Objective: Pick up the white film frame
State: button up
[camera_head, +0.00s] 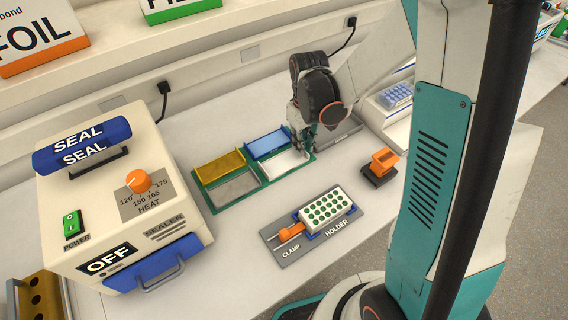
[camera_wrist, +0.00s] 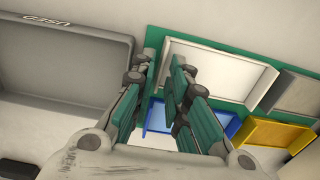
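The white film frame (camera_head: 286,163) lies in the front right part of a green rack (camera_head: 215,209) on the bench. In the wrist view the white film frame (camera_wrist: 222,68) shows at the top, partly behind my fingers. My gripper (camera_head: 303,143) is at the right end of the rack, close to the frame's right side. In the wrist view my gripper (camera_wrist: 160,72) has a gap between its fingers, with nothing held. I cannot tell whether a fingertip touches the frame.
The rack also holds a blue frame (camera_head: 267,145), a yellow frame (camera_head: 219,168) and a grey frame (camera_head: 238,188). A grey bin marked USED (camera_wrist: 65,60) is right of the rack. A clamp holder (camera_head: 290,252) stands in front, a sealer (camera_head: 110,190) left.

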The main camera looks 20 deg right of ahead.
jog(key=shift+f, duration=0.45)
grip_shut()
jog(key=shift+r, duration=0.2)
